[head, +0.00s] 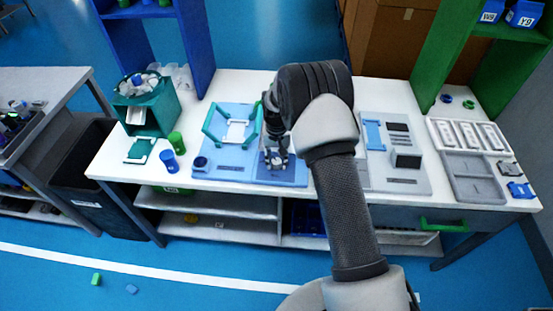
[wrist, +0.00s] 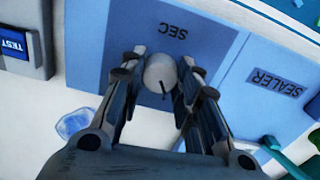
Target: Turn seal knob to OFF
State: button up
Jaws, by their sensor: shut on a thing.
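The seal knob (wrist: 158,68) is a round white knob with a thin dark pointer mark, on a blue panel (wrist: 100,30) lettered SEC. In the wrist view the mark points down the picture, away from the SEC lettering. My gripper (wrist: 160,76) is shut on the knob, one finger on each side of it. In the head view my gripper (head: 274,157) is low over the blue sealer station (head: 235,172), and the knob cannot be made out there. No OFF mark is readable.
A lighter panel lettered SEALER (wrist: 274,82) adjoins the knob panel. A TEST unit (wrist: 20,45) is at the left in the wrist view. On the white bench, a green-cornered fixture (head: 238,128) is left of my gripper, and a grey station (head: 400,160) is to the right.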

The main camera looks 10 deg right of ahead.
aim_at(277, 161)
jog(key=n, duration=0.4)
jog(key=shift+n, duration=1.9)
jog(key=o, duration=1.1)
jog(key=shift+c, duration=0.2)
notch_tip(277, 161, up, 12)
jog(key=shift+r, duration=0.1)
